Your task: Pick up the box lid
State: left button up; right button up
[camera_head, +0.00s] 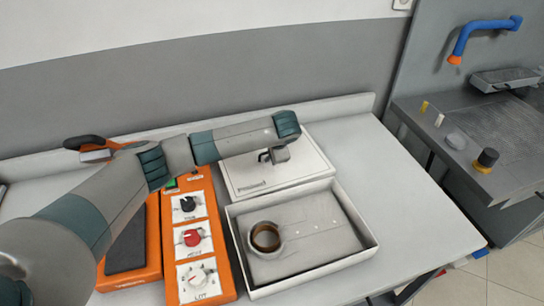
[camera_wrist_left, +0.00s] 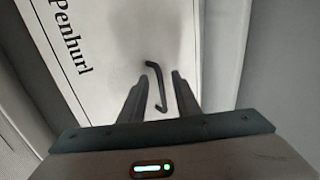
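The box lid (camera_head: 308,163) is a pale, flat panel with a dark edge line, lying behind the open box (camera_head: 366,235) on the table. In the left wrist view the lid (camera_wrist_left: 115,50) carries the word "Penhurl" and a thin black bent handle (camera_wrist_left: 157,88). My left gripper (camera_head: 268,157) is above the lid, pointing down. In the left wrist view its fingers (camera_wrist_left: 160,88) are apart, with the handle appearing between them; whether they touch it I cannot tell. My arm hides part of the lid. My right gripper is not in view.
An orange control unit (camera_head: 214,250) with several knobs stands left of the box. A grey wall is behind the table (camera_head: 385,170); table space to the right is clear. A grey work station (camera_head: 490,130) stands farther right.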

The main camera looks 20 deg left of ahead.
pick_arm(q)
jog(key=shift+w+f, duration=0.1)
jog(key=shift+f, duration=0.05)
dwell(0.3)
grip_shut()
